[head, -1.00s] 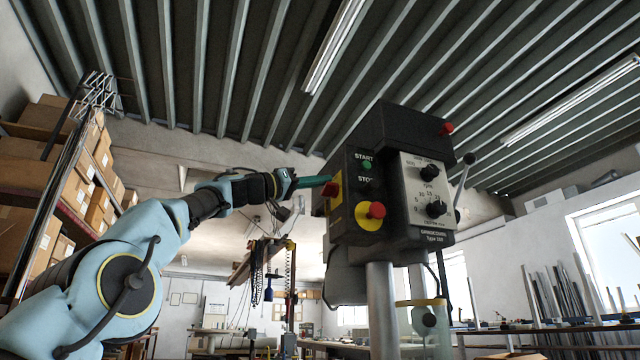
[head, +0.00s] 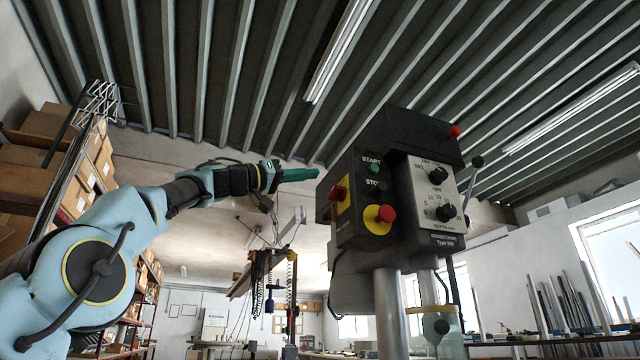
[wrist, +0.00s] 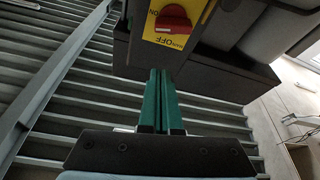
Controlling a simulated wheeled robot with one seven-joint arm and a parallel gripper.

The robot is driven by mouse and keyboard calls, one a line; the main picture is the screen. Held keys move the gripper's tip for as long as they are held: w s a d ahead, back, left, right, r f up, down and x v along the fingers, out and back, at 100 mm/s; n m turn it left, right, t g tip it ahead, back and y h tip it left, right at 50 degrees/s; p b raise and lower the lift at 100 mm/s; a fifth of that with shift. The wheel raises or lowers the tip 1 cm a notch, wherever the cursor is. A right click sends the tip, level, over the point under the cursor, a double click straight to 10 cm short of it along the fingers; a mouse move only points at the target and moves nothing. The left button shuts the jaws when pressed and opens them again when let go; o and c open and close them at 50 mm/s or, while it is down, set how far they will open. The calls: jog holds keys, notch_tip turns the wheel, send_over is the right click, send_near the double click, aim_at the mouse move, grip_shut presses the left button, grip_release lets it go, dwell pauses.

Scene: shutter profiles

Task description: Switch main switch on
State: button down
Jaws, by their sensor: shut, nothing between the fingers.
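The main switch (head: 337,193) is a red rotary knob on a yellow plate, on the left side face of the dark machine head. In the wrist view the red knob (wrist: 172,18) shows at the top, on a yellow plate (wrist: 176,40) marked ON and OFF. Its handle lies roughly across the picture; which mark it points to is not clear. My gripper (head: 316,173) has green fingers pressed together, with nothing between them. It is up and to the left of the switch, apart from it. The wrist view shows the closed fingers (wrist: 158,72) below the plate.
The machine's front carries a green start button (head: 374,168), a red stop button (head: 386,214) on yellow, and a white dial panel (head: 436,190). A shelf with boxes (head: 40,165) stands at the left. Open air lies left of the machine.

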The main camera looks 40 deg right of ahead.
jog(key=b+v, duration=0.2)
jog(key=v, duration=0.2)
jog(key=shift+a, duration=0.35)
